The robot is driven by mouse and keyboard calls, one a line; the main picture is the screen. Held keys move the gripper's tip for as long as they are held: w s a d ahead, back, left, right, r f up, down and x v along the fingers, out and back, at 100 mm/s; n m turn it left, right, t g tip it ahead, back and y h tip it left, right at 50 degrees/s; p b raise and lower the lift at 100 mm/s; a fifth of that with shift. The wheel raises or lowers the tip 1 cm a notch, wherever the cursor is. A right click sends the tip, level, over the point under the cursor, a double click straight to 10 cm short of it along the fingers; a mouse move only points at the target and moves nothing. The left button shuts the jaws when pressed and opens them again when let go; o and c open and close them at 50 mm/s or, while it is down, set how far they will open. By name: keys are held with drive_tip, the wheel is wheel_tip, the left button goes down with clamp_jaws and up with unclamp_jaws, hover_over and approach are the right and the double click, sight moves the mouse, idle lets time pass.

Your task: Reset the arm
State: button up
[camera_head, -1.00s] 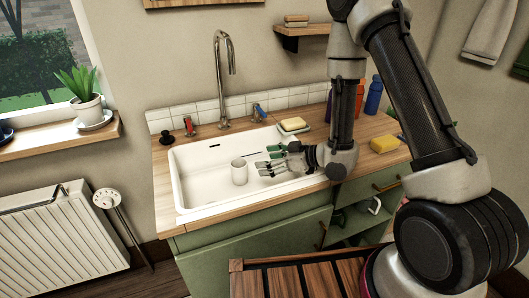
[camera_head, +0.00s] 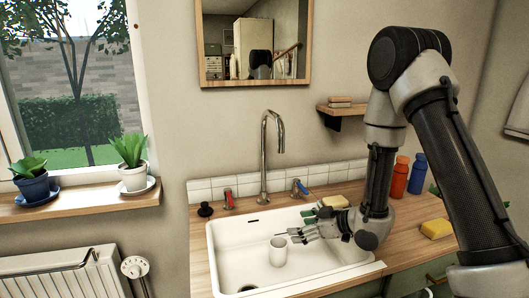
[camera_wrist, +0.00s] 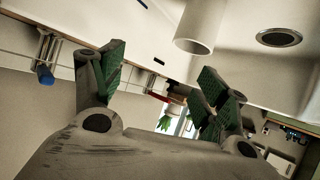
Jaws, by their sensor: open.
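My arm reaches down from the right over the white sink (camera_head: 225,270) in the head view. My gripper (camera_head: 284,235) is open and empty, pointing left just above and beside a white cup (camera_head: 278,252). The cup stands upright in the sink. In the wrist view my gripper (camera_wrist: 160,85) shows its two green-padded fingers spread apart with nothing between them. The cup (camera_wrist: 200,28) is seen there at the top, beyond the fingers and apart from them.
A tall tap (camera_head: 265,165) rises behind the sink. A soap dish with a sponge (camera_head: 335,201), a yellow sponge (camera_head: 436,229), an orange bottle (camera_head: 400,177) and a blue bottle (camera_head: 417,175) stand on the counter. A shelf (camera_head: 342,110) and a mirror (camera_head: 255,45) hang above.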

drive_tip(key=w+d+r+m+t+h, duration=0.1)
drive_tip(key=w+d+r+m+h, duration=0.15)
drive_tip(key=d+r+h, duration=0.5)
drive_tip(key=s+d+r+m+h, duration=0.2)
drive_tip(key=s+d+r+m, duration=0.3)
drive_tip(key=d+r, duration=0.7)
drive_tip(key=s+d+r+m+g, duration=0.2)
drive_tip(key=s+r, duration=0.1)
drive_tip(key=s, duration=0.9)
drive_tip(key=s+d+r+m+g, duration=0.2)
drive_tip(key=s+d+r, duration=0.1)
drive_tip(key=s, duration=1)
drive_tip(key=shift+s+h, duration=0.15)
drive_tip(key=shift+h, duration=0.2)
drive_tip(key=shift+m, duration=0.25)
